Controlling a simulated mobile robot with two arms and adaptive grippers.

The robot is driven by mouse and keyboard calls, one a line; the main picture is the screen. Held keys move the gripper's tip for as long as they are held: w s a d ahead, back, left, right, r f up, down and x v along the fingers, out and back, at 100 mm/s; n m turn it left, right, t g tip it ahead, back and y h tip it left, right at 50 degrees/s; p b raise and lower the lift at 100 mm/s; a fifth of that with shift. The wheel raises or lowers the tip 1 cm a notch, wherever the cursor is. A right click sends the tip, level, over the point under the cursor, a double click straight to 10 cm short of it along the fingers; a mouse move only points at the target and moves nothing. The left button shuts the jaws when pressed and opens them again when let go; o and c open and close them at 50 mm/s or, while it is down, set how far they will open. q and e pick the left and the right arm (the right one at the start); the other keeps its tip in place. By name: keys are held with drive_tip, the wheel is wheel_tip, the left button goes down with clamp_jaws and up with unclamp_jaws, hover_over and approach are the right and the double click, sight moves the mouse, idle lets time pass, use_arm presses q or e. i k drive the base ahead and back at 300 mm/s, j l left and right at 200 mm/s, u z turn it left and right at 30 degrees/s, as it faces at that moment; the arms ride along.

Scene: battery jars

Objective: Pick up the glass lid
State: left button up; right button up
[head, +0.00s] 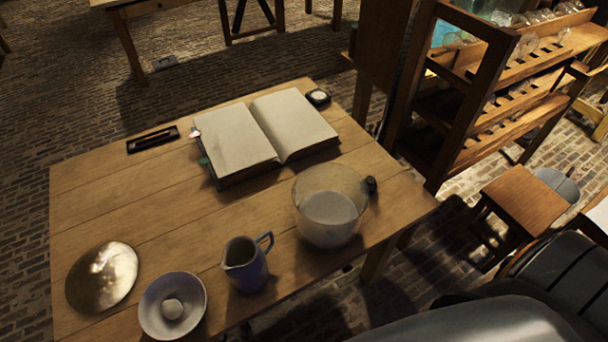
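A round, shiny, domed disc (102,277) lies at the near left of the wooden table (130,210). It looks glassy or brassy with a bright reflection, and may be the glass lid. I cannot tell its material for sure. A clear glass jar (312,190) with whitish contents stands uncovered near the table's right side. No other lid shows on the table. Neither of my grippers is in view.
A white bowl (148,315) holding a small round thing is close to the disc's right. A blue jug (247,273) stands beside it. An open book (235,140), a dark tray (153,139) and a small round dial (318,97) lie farther back. A wooden rack (470,110) stands right.

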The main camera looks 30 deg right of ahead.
sight(101, 276)
drive_tip(key=z, duration=1)
drive_tip(key=u, duration=2)
drive_tip(key=z, duration=2)
drive_tip(key=k+j+u, duration=0.1)
drive_tip(key=j+u, duration=0.25)
drive_tip(key=k+j+u, duration=0.1)
drive_tip(key=j+u, duration=0.15)
drive_tip(key=u, duration=0.15)
drive_tip(key=j+u, duration=0.35)
